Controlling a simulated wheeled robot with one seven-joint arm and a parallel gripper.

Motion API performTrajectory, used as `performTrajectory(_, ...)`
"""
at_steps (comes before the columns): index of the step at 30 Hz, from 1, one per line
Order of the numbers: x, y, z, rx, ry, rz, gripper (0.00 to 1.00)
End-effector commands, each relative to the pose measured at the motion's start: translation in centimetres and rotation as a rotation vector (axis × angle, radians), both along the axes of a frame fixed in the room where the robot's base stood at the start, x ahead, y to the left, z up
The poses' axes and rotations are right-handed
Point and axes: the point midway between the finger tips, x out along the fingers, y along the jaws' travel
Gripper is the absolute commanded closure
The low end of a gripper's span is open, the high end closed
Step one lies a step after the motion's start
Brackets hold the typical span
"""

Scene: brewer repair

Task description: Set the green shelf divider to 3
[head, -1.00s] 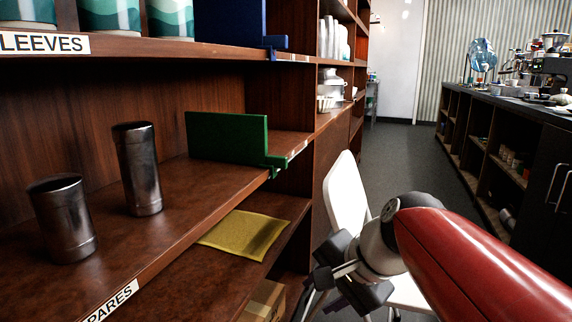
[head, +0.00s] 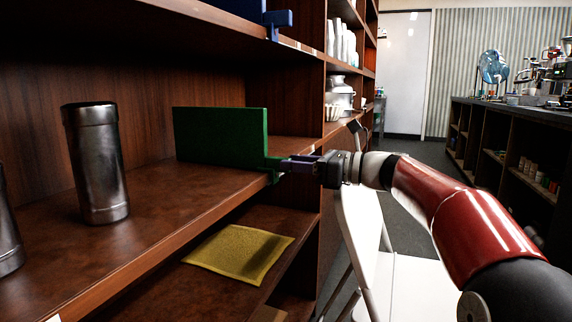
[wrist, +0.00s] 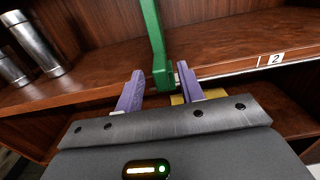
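The green shelf divider (head: 221,138) stands upright across the middle shelf, with its clip at the shelf's front edge. In the wrist view the divider (wrist: 154,35) runs back from its front clip. My gripper (head: 288,165) is at that clip, level with the shelf edge. In the wrist view the purple fingers of my gripper (wrist: 160,88) are spread, with the clip between them. The right finger is close to the clip, and a gap shows on the left. Whether a finger touches it I cannot tell. A label reading 2 (wrist: 275,59) is on the shelf edge right of the divider.
Metal cylinders stand on the same shelf, one (head: 97,163) left of the divider. A yellow pouch (head: 240,252) lies on the shelf below. A blue divider (head: 277,20) is on the shelf above. A white chair (head: 362,240) stands below my arm.

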Motion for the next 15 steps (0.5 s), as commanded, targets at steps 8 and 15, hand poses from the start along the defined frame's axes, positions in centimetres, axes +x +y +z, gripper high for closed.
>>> performTrajectory(8,0.9,2.6,0.0,-0.001,-0.001,0.000,0.62)
performTrajectory(15,1.0,2.7,0.0,-0.002,-0.002,-0.001,0.62)
